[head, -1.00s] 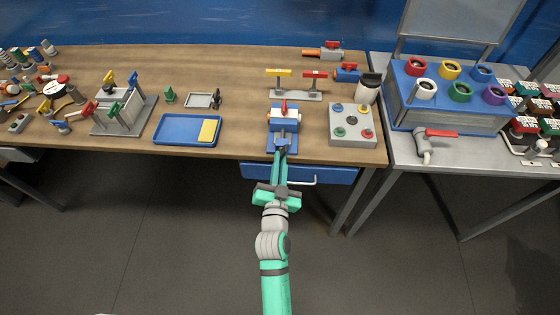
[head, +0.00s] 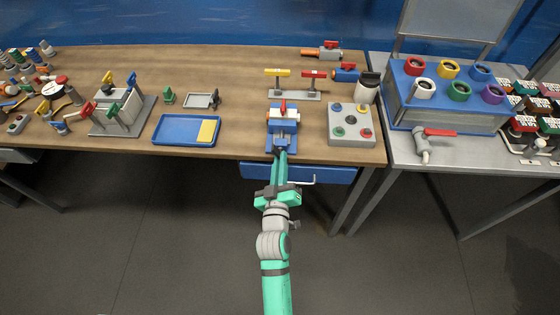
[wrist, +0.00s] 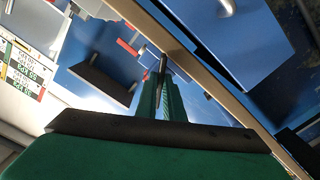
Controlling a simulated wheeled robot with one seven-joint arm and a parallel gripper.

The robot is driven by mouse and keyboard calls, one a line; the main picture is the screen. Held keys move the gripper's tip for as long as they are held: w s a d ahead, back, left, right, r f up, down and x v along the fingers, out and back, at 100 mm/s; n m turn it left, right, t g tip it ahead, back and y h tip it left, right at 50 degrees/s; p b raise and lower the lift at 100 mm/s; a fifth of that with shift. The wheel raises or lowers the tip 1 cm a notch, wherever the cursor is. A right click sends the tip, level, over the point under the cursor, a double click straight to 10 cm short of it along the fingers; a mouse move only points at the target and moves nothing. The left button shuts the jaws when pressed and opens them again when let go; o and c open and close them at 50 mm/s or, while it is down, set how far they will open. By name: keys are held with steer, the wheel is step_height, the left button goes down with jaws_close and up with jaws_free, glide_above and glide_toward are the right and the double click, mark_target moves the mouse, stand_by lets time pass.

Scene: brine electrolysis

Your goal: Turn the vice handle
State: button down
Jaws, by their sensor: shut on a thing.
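The blue vice (head: 283,113) stands at the front edge of the wooden bench in the head view. A pale cylinder lies across its top, with a red part above it. My gripper (head: 281,155) reaches the front of the vice from below. In the wrist view my green fingers (wrist: 164,88) are closed together on a thin grey rod (wrist: 163,62), which looks like the vice handle. Most of the handle is hidden by the fingers.
A blue drawer (head: 255,172) with a metal pull sits under the bench just below the vice. A grey button box (head: 350,136) stands right of the vice, and a blue tray (head: 172,138) lies to the left.

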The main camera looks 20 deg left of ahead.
steer(key=n, duration=0.6)
steer(key=shift+d+n, duration=0.1)
steer(key=shift+n, duration=0.3)
stand_by(0.4)
steer(key=c, duration=1.9)
jaws_free()
steer(key=shift+o, duration=0.2)
steer(key=v, duration=1)
steer(key=shift+s, duration=0.4)
steer(key=shift+d+r, duration=0.1)
